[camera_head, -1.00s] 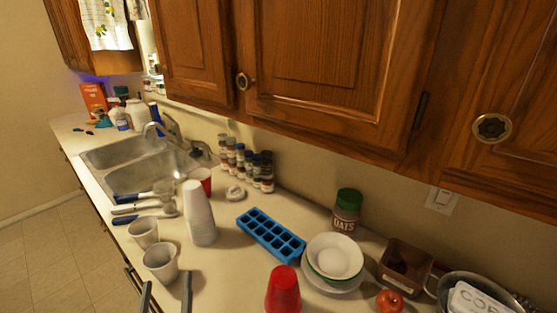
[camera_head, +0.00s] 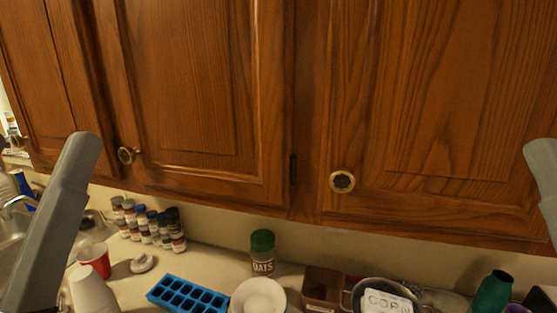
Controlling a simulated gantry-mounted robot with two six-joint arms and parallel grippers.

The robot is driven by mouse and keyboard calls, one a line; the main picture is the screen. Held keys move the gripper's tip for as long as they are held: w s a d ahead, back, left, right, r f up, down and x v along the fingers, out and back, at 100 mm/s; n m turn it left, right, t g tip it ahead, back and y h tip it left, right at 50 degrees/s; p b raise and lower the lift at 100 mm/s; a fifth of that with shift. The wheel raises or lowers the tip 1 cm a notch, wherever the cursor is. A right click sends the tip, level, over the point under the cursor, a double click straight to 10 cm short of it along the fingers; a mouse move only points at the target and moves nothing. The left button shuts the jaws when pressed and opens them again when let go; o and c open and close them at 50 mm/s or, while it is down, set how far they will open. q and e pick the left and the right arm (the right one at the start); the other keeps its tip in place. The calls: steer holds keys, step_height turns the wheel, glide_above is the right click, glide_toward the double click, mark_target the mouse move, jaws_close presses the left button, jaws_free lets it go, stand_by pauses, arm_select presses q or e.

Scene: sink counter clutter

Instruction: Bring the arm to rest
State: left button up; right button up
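A similar grey part of my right arm or gripper (camera_head: 545,180) shows at the right edge, mostly cut off by the frame. No pair of fingertips can be made out on either side, so whether they are open or shut does not show. Nothing held is visible. Both parts look raised above the counter and well apart from each other.
Wooden cabinets (camera_head: 195,80) fill the upper view. On the counter are spice jars (camera_head: 150,227), a red cup (camera_head: 94,260), white cups (camera_head: 92,292), a blue ice tray (camera_head: 186,296), white bowls (camera_head: 258,297), an oats jar (camera_head: 262,255), a brown container (camera_head: 322,288) and a pot (camera_head: 362,291).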

step_height(320, 180, up, 20)
steer(key=p, duration=1.7)
steer(key=shift+r, duration=0.2)
steer(key=shift+w, duration=0.1)
